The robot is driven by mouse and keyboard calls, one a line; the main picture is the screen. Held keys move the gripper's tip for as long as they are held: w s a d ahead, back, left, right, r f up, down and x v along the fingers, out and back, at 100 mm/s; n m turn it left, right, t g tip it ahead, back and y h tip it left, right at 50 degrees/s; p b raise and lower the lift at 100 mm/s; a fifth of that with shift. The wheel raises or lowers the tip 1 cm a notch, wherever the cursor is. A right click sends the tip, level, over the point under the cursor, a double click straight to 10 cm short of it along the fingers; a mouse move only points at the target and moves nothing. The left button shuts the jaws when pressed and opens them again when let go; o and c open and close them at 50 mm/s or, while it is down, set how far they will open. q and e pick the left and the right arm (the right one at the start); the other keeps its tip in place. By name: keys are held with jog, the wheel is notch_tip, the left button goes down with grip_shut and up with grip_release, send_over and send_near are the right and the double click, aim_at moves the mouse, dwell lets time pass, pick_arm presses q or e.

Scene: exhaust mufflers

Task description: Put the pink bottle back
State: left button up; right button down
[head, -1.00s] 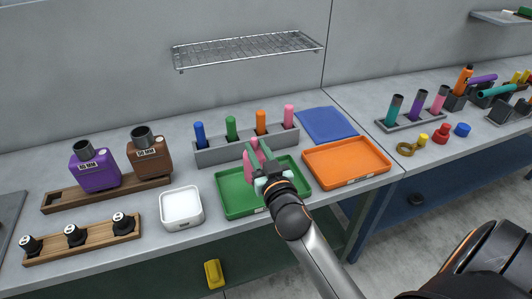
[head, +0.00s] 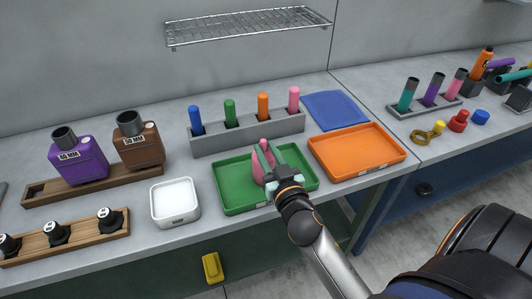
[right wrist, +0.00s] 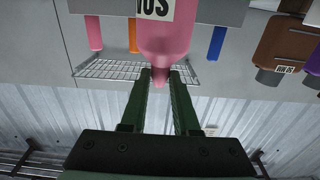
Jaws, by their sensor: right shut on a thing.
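The pink bottle (head: 258,170) shows over the green tray (head: 233,201) in the head view, partly hidden by my right gripper (head: 268,156). In the right wrist view the pink bottle (right wrist: 170,35) fills the top middle with its narrow neck towards me, and part of a white label shows. My right gripper (right wrist: 159,80) is shut on that neck. I cannot tell whether the bottle touches the tray. A wooden rack (head: 38,196) at the left holds a purple bottle (head: 78,162) and a brown bottle (head: 138,144), with bare space at its left end. My left gripper is not in view.
A white box (head: 175,203) stands left of the green tray, and an orange tray (head: 356,152) lies right. A grey holder (head: 245,136) with several coloured sticks stands behind. A wire shelf (head: 250,27) hangs on the wall. A wooden strip with black knobs (head: 57,235) lies front left.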

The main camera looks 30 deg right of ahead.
jog(key=shift+s+r, duration=0.1)
jog(key=c, duration=1.1)
grip_release()
jog(key=shift+f, duration=0.2)
jog(key=o, duration=0.4)
jog(key=shift+r, duration=0.1)
jog(key=shift+o, duration=0.2)
